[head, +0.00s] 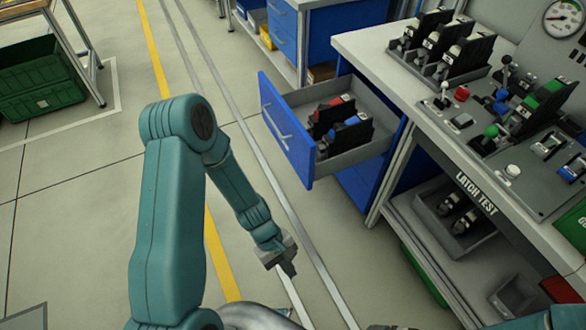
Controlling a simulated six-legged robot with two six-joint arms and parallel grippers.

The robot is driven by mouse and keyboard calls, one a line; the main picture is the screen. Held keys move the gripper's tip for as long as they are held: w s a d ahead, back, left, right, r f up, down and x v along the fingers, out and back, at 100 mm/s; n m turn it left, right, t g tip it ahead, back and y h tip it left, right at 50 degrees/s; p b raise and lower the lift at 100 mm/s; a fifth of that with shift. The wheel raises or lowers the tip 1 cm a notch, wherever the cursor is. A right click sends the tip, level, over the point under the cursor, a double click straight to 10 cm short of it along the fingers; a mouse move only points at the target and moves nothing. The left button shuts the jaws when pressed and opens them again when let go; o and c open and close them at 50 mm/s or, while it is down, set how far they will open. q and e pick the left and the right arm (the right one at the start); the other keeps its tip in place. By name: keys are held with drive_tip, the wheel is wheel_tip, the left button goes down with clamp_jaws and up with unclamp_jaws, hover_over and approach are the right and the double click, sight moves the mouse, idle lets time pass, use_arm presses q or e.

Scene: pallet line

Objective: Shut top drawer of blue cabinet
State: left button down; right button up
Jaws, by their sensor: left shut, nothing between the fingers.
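The blue cabinet (362,192) stands under the grey-topped bench at the upper right. Its top drawer (287,130) is pulled out to the left, with a blue front, a silver bar handle and grey inner walls. Black holders with red and blue parts lie in the drawer. My left gripper (287,268) is shut and empty, pointing down in front of and below the drawer front, apart from it. My right gripper is not clearly in view.
The bench top (390,75) bears black racks, levers and a gauge (564,17). A grey bin (455,222) sits on the shelf below. Another blue drawer unit (283,38) stands behind. A green crate (40,75) is at the far left. The floor left of the drawer is clear.

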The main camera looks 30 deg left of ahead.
use_arm(q)
drive_tip(key=w+a+f+n+t+h+b, duration=0.45)
drive_tip(key=w+a+n+b, duration=0.2)
drive_tip(key=w+n, duration=0.2)
drive_tip(key=n+t+y+b, duration=0.2)
drive_tip(key=n+t+b, duration=0.6)
drive_tip(key=t, duration=0.4)
approach(304, 156)
drive_tip(key=b+x, duration=0.1)
drive_tip(key=x, duration=0.6)
drive_tip(key=shift+s+r+b, duration=0.1)
drive_tip(key=shift+r+b, duration=0.1)
drive_tip(key=shift+b, duration=0.2)
use_arm(e)
wheel_tip(304, 156, down, 20)
use_arm(q)
drive_tip(key=shift+d+h, duration=0.1)
drive_tip(key=shift+h, duration=0.25)
use_arm(e)
drive_tip(key=shift+d+r, duration=0.1)
